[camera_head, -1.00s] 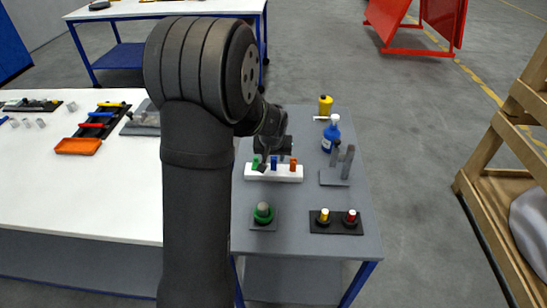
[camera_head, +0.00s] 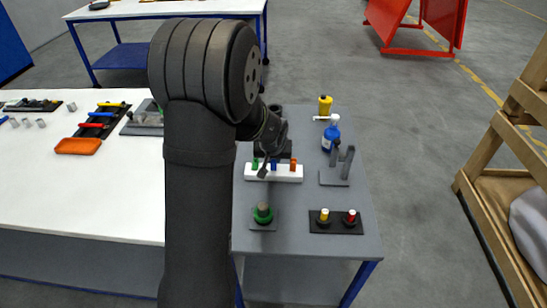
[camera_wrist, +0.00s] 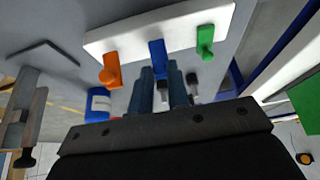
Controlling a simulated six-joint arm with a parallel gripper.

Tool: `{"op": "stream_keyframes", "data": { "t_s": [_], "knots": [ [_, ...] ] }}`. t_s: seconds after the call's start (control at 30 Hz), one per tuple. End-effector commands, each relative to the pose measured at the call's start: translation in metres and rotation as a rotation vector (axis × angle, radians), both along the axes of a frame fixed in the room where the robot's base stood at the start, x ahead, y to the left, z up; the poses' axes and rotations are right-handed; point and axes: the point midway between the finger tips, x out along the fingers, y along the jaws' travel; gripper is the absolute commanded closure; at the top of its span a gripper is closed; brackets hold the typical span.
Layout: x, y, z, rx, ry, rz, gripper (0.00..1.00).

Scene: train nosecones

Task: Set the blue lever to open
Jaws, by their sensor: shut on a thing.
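The blue lever (camera_wrist: 157,55) is the middle one of three on a white block (camera_wrist: 190,28). In the wrist view, it sits between the fingertips of my gripper (camera_wrist: 160,78), which is shut on it. The fingers hide part of its handle. An orange lever (camera_wrist: 110,68) is to its left and a green lever (camera_wrist: 205,42) to its right. In the head view, the white block (camera_head: 285,174) is on the grey table, with the blue lever (camera_head: 274,165) beside my dark gripper (camera_head: 264,169). The orange lever (camera_head: 293,164) is to the right there.
A blue bottle (camera_head: 331,137), a yellow bottle (camera_head: 325,105) and a grey upright fixture (camera_head: 336,177) stand to the right. A green button (camera_head: 263,212) and a base with yellow and red knobs (camera_head: 337,229) are nearer. The grey table (camera_head: 299,205) is bare between them.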

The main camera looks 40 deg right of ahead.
Motion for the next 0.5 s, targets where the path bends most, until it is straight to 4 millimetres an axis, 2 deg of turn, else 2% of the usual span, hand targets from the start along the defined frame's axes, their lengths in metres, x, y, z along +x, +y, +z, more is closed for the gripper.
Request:
{"op": "stream_keyframes", "data": {
  "t_s": [0.5],
  "knots": [
    [-0.0058,0.0074,-0.0012,-0.097,-0.095,-0.001,1.00]
  ]
}}
